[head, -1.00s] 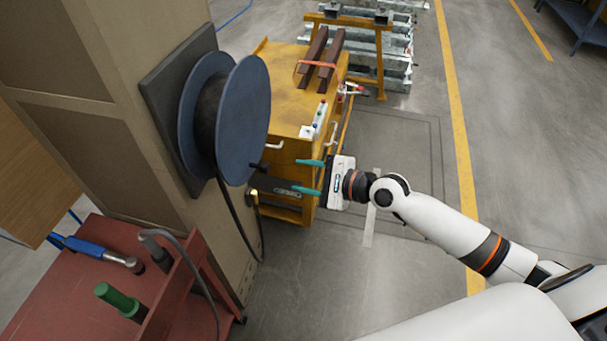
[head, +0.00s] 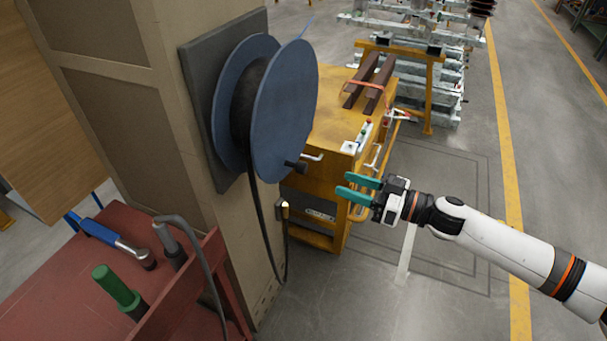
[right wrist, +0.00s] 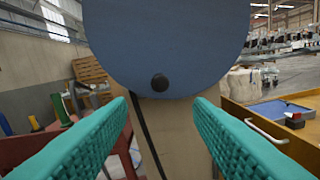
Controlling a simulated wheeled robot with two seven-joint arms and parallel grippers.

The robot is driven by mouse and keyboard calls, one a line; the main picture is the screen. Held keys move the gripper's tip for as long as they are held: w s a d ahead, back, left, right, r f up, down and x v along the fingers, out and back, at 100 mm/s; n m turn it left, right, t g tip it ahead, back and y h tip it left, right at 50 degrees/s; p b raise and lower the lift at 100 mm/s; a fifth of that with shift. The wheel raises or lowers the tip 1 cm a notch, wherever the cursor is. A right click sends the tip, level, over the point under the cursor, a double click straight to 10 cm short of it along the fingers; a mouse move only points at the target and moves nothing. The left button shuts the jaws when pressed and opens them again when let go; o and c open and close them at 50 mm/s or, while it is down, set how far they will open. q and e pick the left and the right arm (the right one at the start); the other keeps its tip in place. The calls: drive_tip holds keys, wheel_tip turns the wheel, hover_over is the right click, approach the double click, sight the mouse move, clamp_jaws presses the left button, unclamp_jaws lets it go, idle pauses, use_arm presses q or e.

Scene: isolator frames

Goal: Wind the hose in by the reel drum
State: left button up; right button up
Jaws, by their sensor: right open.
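The reel drum (head: 288,110) has blue flanges and is mounted on a dark plate on the beige column. A black crank knob (head: 295,166) sticks out low on its front flange; in the right wrist view the knob (right wrist: 159,82) is ahead, centred between the fingertips. The black hose (head: 262,215) hangs from the drum in a narrow loop, its brass-coloured end (head: 284,206) beside the column. My right gripper (head: 346,185) is open and empty, its teal fingers pointing at the knob from the right with a gap. My left gripper is out of view.
A red cart (head: 65,275) with a green-handled tool (head: 115,286) and a blue-handled tool (head: 100,233) stands at lower left. A yellow cabinet (head: 335,125) stands behind the drum and gripper. The floor to the right is clear.

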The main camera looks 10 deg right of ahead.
sight(306, 170)
drive_tip(key=p+x, duration=0.2)
drive_tip(key=x, duration=0.8)
drive_tip(key=shift+w+a+r, duration=0.1)
drive_tip(key=shift+w+r, duration=0.05)
drive_tip(key=shift+w+a, duration=0.4)
drive_tip(key=shift+a, duration=0.15)
drive_tip(key=shift+c, duration=0.5)
clamp_jaws()
